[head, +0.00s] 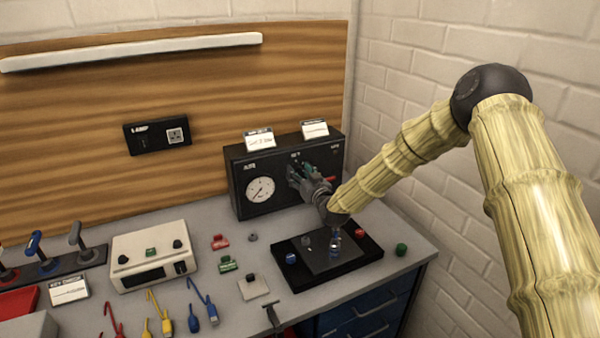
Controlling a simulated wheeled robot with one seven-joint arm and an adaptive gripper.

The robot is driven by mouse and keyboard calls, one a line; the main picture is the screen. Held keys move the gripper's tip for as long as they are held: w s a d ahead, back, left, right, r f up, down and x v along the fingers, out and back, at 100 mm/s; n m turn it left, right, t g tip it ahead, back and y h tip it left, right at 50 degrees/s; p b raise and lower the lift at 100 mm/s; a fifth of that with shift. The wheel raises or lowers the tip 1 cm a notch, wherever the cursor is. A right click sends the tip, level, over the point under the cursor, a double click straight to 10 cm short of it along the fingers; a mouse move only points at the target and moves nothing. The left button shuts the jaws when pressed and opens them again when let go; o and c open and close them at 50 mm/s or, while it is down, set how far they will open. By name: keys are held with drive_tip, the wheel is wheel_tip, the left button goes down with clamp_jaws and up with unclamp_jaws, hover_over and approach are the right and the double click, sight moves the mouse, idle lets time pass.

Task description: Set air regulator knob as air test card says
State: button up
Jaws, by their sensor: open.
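The black air unit (243,208) stands at the back right of the bench. A round white gauge (260,190) with a dark needle is on the left of its front. A white card (260,141) with a dark header stands on top of it; its writing is too small to read surely. My gripper (299,177) is at the middle of the unit's front, right of the gauge, with its fingers open. The regulator knob is not clearly visible and seems hidden by my gripper; I cannot tell whether they touch. A red part (329,179) shows just right of my gripper.
A second card (314,129) stands on the unit's top right. A black tray (292,275) with small parts lies below my forearm. A cream instrument (152,268), small coloured blocks and leads occupy the left and front. A brick wall (480,205) bounds the right.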

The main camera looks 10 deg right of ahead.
drive_tip(key=c, duration=1)
